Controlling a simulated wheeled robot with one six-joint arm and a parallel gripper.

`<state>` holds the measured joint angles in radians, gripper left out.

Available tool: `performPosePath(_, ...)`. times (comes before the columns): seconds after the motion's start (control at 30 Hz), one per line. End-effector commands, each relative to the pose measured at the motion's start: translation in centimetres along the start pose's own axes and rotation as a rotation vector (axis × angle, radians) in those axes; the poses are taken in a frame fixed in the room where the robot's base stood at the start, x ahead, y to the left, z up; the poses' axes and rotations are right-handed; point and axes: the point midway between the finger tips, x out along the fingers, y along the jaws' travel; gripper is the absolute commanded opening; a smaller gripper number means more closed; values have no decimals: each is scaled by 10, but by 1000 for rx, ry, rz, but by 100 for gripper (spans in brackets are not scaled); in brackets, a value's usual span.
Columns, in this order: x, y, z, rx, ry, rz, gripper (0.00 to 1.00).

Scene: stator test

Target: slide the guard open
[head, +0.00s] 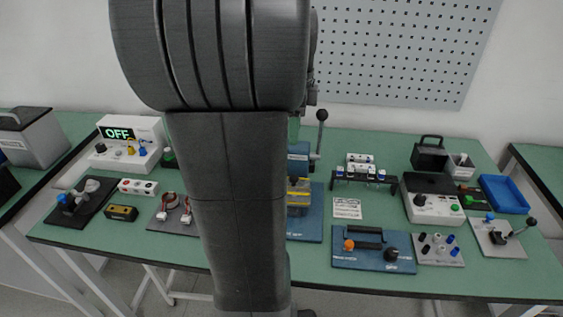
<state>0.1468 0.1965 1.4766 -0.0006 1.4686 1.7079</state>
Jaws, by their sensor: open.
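A blue press-like station (305,222) with a lever ending in a black ball (322,115) stands near the middle of the table. Yellow-edged parts (300,190) show at its front; I cannot tell whether they are the guard, or whether it is open or shut. My own arm hides the left side of this station. To its right, a blue plate (345,262) carries a black bar-like part (366,235), an orange knob (349,245) and a black knob (391,254). My gripper is not visible; only the large dark arm links show.
The green table (325,270) holds several other stations. A box reading OFF (118,133) stands at the left. A control box (433,207), a blue tray (503,194) and a lever plate (497,238) stand at the right. A perforated panel (410,50) hangs behind.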

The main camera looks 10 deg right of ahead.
Motion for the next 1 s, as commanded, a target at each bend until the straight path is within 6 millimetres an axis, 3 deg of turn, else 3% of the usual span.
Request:
performPosePath(0.6, 115, 1, 0, -3, 0, 4, 45)
performPosePath(0.8, 131, 1, 0, -4, 0, 1, 45)
performPosePath(1.0, 134, 1, 0, -4, 0, 0, 45)
